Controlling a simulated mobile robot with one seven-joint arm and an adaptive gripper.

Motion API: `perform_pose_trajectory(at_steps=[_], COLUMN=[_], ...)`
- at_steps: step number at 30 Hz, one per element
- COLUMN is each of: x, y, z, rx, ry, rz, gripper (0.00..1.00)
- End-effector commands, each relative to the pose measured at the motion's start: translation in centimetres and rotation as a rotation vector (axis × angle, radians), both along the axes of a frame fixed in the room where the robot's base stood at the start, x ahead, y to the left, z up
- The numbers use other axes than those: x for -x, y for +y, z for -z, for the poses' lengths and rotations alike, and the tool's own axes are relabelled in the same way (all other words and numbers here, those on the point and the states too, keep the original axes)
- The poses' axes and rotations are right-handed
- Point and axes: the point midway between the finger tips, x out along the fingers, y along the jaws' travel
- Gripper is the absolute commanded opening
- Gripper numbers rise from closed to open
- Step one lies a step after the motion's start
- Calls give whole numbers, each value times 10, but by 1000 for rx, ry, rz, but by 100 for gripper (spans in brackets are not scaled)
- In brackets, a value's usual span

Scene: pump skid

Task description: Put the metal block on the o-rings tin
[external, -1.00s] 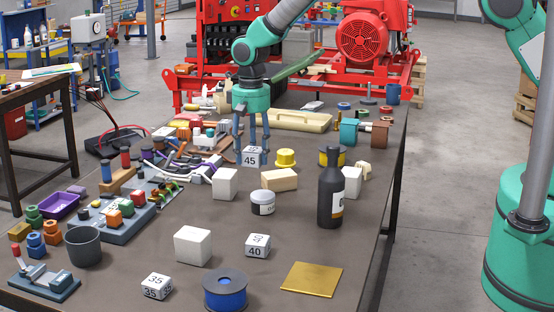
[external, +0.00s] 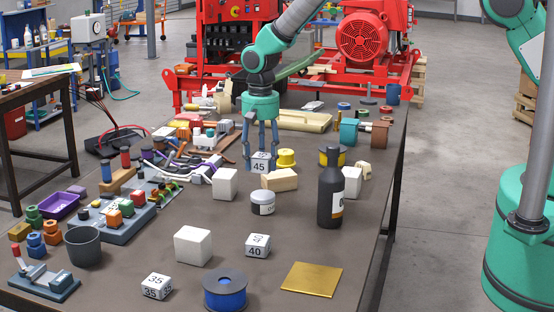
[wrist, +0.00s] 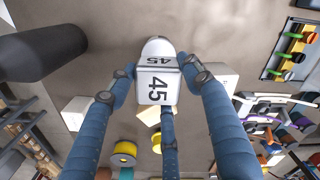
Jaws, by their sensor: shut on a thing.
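My gripper (external: 261,152) is shut on a pale block marked 45 (external: 260,164), which also shows between the fingers in the wrist view (wrist: 157,86). It appears held above the table.
A dark bottle (external: 330,188) stands right of the tin. A white cube (external: 225,184) stands to its left and a wooden block (external: 280,180) behind it. Blocks marked 40 (external: 257,246) and 35 (external: 157,287) lie nearer the front. Table around the tin's front is clear.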

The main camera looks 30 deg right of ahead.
Motion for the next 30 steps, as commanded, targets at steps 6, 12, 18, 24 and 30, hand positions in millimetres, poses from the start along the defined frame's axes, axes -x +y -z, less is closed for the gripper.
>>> perform_pose_trajectory(at_steps=[6,12,18,24,30], x=[-1,-1,-1,0,0], y=[0,0,0,0,0], z=[27,33,33,46,66], rx=[0,-1,-1,0,0], ry=[-1,-1,-1,0,0], rz=[0,0,0,0,0], gripper=[10,10,10,10,10])
